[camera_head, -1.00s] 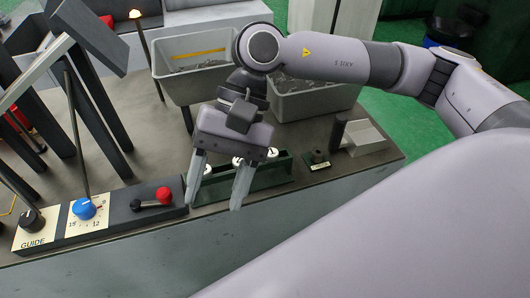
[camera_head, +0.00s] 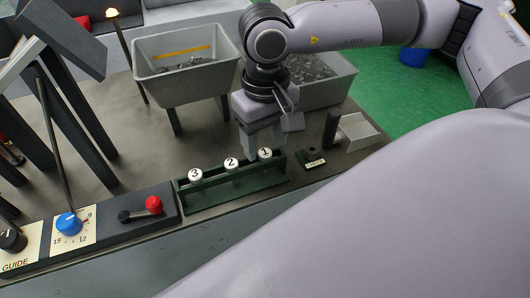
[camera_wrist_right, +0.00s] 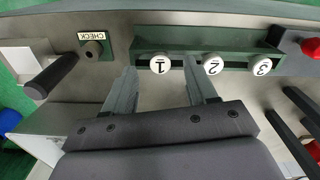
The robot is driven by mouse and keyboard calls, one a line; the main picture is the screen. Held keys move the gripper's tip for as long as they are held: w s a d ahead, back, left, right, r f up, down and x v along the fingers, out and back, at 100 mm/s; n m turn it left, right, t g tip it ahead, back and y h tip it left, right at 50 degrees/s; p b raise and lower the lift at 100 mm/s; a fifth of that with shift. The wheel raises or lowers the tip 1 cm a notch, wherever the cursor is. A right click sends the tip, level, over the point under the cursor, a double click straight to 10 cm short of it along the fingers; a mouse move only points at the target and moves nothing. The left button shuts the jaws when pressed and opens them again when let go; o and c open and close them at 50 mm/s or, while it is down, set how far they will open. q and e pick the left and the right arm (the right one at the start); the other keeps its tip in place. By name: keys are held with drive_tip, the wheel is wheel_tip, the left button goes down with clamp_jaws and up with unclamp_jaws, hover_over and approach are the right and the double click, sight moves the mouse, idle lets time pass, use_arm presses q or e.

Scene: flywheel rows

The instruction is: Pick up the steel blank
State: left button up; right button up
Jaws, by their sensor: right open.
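A green rack (camera_head: 236,188) near the bench's front edge holds three pieces with round white tops: number 1 (camera_head: 265,154), number 2 (camera_head: 231,163) and number 3 (camera_head: 195,175). No piece is marked as the steel blank, so I cannot tell which it is. My right gripper (camera_head: 251,150) is behind the rack, close to number 1. In the right wrist view the open gripper (camera_wrist_right: 163,78) has its fingers apart, on either side of number 1 (camera_wrist_right: 160,64), with nothing visible between them. My left gripper is out of view.
A dark piece on a CHECK base (camera_head: 312,157) and a dark upright cylinder (camera_head: 332,128) stand right of the rack. Two grey bins (camera_head: 165,90) stand behind. A control panel (camera_head: 110,228) with a red knob (camera_head: 153,205) and blue dial (camera_head: 68,223) lies left.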

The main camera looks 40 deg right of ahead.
drive_tip(key=shift+f, duration=0.75)
drive_tip(key=c, duration=1)
drive_tip(key=shift+c, duration=0.2)
drive_tip(key=shift+r, duration=0.15)
